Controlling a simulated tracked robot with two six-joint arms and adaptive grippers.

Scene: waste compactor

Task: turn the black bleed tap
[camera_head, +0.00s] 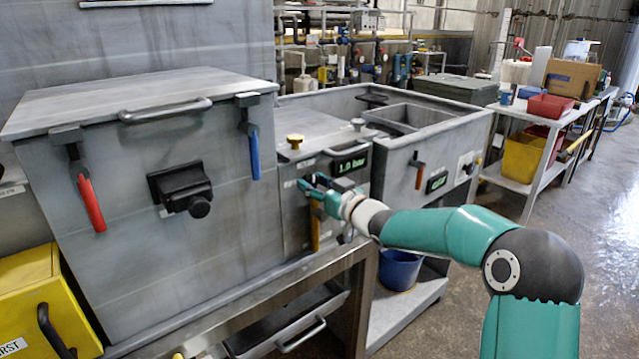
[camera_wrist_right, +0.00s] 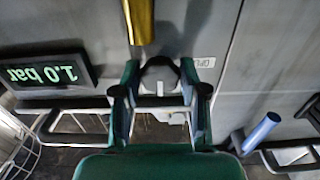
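My right gripper (camera_head: 314,187) reaches the front of the grey control panel, under the green 1.0 bar display (camera_head: 351,164). In the right wrist view its two teal fingers stand apart, with the right gripper's tip gap (camera_wrist_right: 160,76) facing the panel. A small dark rounded part with a pale middle, seemingly the black bleed tap (camera_wrist_right: 160,63), shows between the fingertips. I cannot tell whether the fingers touch it. The gripper hides this spot in the head view. A yellow lever (camera_head: 315,232) hangs just below the gripper. My left gripper is not in view.
A horizontal handle bar (camera_head: 343,151) and a brass knob (camera_head: 295,141) are close above the gripper.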

